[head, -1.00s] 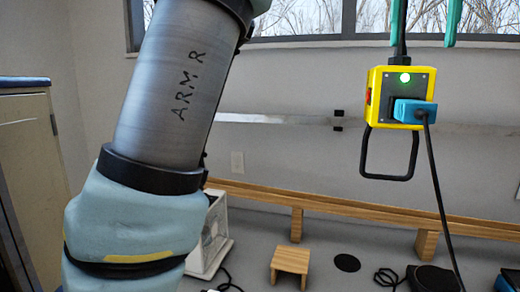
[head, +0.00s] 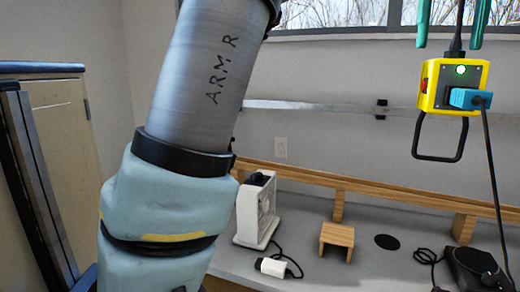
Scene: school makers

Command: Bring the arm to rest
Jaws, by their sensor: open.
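My arm (head: 200,85), a grey tube with a pale blue joint, fills the left middle of the head view. My gripper (head: 449,44) shows only as two teal fingers pointing down at the top right edge. They are apart, with nothing clamped between them. A black cable passes between them in the picture; I cannot tell whether they are in front of it or around it. The rest of the gripper is out of frame.
A yellow power box (head: 453,88) with a green light and blue plug hangs just below the fingers. On the grey bench (head: 370,215) stand a white device (head: 256,210), a small wooden stand (head: 337,238) and a black device (head: 478,268). A cabinet (head: 65,130) is at left.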

